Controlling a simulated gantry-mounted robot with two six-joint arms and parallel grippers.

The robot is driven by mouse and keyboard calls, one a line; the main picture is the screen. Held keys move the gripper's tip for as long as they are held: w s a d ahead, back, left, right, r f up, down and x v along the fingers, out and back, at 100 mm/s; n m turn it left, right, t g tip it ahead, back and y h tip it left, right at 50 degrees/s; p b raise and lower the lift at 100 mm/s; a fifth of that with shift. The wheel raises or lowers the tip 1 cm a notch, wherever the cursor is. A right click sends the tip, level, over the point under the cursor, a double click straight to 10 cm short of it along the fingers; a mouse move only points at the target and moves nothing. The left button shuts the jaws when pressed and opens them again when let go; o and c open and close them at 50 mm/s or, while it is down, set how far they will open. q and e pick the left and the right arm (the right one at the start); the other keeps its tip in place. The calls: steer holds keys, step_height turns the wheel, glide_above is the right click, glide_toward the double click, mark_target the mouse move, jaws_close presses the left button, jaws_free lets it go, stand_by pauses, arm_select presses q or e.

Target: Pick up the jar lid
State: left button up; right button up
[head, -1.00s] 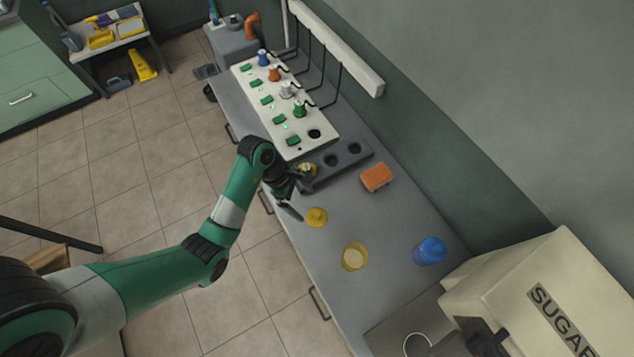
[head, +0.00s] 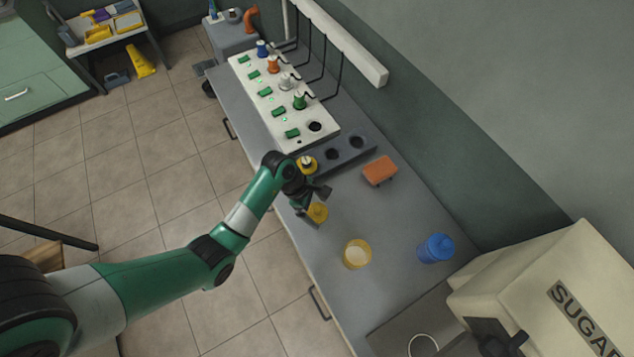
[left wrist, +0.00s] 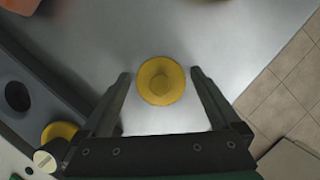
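The yellow jar lid (head: 317,212) is round with a raised knob and lies on the grey counter. It also shows in the left wrist view (left wrist: 161,81), between and just beyond the fingertips. My left gripper (head: 313,203) is open and empty, above and close to the lid, with its fingers on either side of it in the left wrist view (left wrist: 160,76). An open yellow jar (head: 357,254) with pale contents stands on the counter, nearer the sugar box. My right gripper is not in view.
A dark rack with holes (head: 350,150) holds a yellow-topped item (head: 307,164) beside my wrist. A cream SUGAR box (head: 560,290) is at lower right.

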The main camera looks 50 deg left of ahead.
arm_select(q)
steer(key=c, duration=1)
